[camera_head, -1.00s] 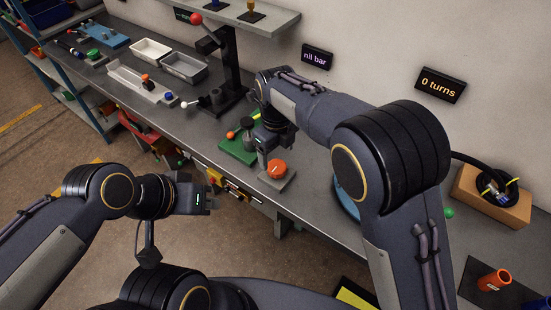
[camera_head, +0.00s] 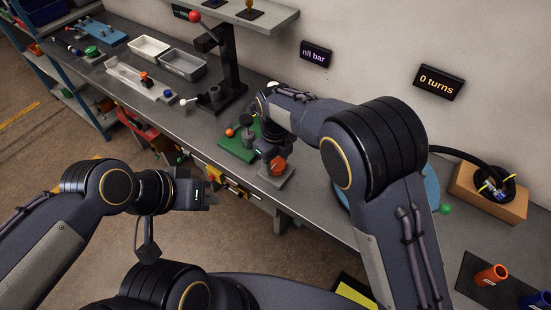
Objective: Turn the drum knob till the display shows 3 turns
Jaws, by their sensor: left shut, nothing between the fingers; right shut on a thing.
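The orange drum knob (camera_head: 278,167) sits on a grey base plate (camera_head: 277,180) near the table's front edge, partly covered by my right gripper. My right gripper (camera_head: 273,159) points down at the knob and is shut on it; the fingertips are small and partly hidden. The display (camera_head: 439,83) on the wall at the right reads "0 turns". My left gripper (camera_head: 211,199) is shut and empty, in front of the table's front edge, well to the left of the knob.
A green plate (camera_head: 235,151) with a grey post and an orange ball lies just left of the knob. A black stand with a red-ended lever (camera_head: 194,16) rises behind. A blue disc (camera_head: 431,187) lies partly behind my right arm. Another display (camera_head: 316,55) reads "nil bar".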

